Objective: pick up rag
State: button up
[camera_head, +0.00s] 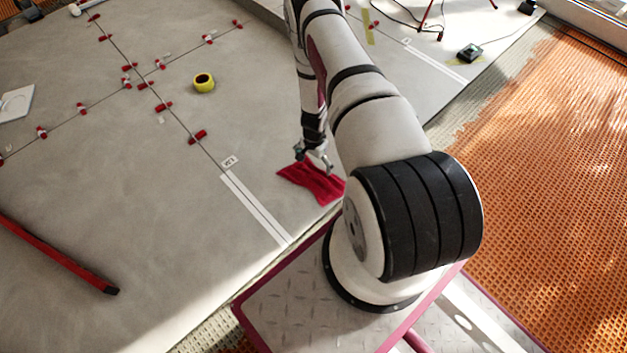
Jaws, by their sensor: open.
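A red rag (318,186) lies crumpled on the grey tiled floor, just left of my arm's base. Its right end is partly hidden behind my arm. My gripper (317,160) is at the rag's upper edge, pointing down, with its fingers open. From this view I cannot tell whether the fingers touch the rag or hover just above it.
White tape strips (255,208) run left of the rag. A yellow tape roll (204,83), several red levelling clips and a long red bar (58,254) lie on the tiles. Orange matting (550,150) covers the right side. Tile around the rag's left is clear.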

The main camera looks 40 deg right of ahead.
aim_at(314, 173)
jog(key=shift+s+a+f+b, duration=0.1)
jog(key=shift+f+b, duration=1.9)
jog(key=shift+f, duration=1.95)
jog(key=shift+r, duration=0.1)
jog(key=c, duration=1)
